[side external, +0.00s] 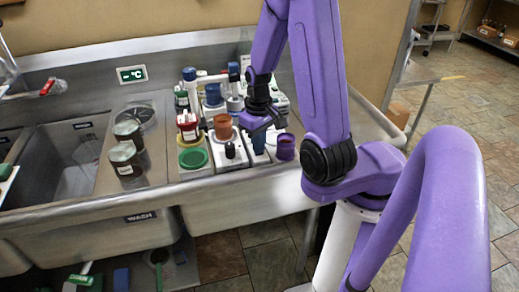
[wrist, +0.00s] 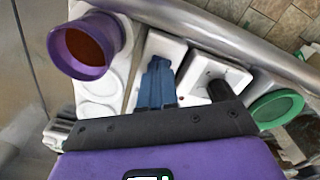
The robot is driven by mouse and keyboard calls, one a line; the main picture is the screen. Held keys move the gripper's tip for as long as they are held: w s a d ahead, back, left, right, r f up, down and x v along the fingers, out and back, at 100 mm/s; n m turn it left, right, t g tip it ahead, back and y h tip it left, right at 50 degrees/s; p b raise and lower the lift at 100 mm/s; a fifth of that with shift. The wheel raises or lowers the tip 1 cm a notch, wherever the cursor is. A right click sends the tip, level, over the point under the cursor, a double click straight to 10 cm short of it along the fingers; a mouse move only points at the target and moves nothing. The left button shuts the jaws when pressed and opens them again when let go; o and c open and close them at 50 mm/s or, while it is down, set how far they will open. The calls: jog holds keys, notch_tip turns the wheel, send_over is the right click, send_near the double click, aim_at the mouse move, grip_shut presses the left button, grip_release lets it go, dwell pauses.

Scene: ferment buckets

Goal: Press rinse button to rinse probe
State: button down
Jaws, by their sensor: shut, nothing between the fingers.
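My gripper (side external: 259,150) is shut and empty, pointing down, with its blue fingers together over a white block; the fingers also show in the wrist view (wrist: 158,64). I cannot tell whether the tips touch the block (wrist: 184,52). Beside it is a white box (side external: 221,158) with an upright black knob (side external: 230,149), which shows right of the fingers in the wrist view (wrist: 218,90). No label reads as a rinse button, so I cannot tell which part it is. I cannot clearly pick out the probe.
A purple bucket (side external: 286,148) with brown contents stands right of my fingers. A green lid (side external: 193,158) lies to the left. A brown cup (side external: 223,127) and bottles (side external: 190,90) stand behind. Dark jars (side external: 125,158) stand by the sink basin (side external: 62,165). The counter's front edge is close.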

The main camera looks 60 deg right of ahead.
dwell(0.3)
jog(key=shift+r, duration=2.95)
dwell(0.7)
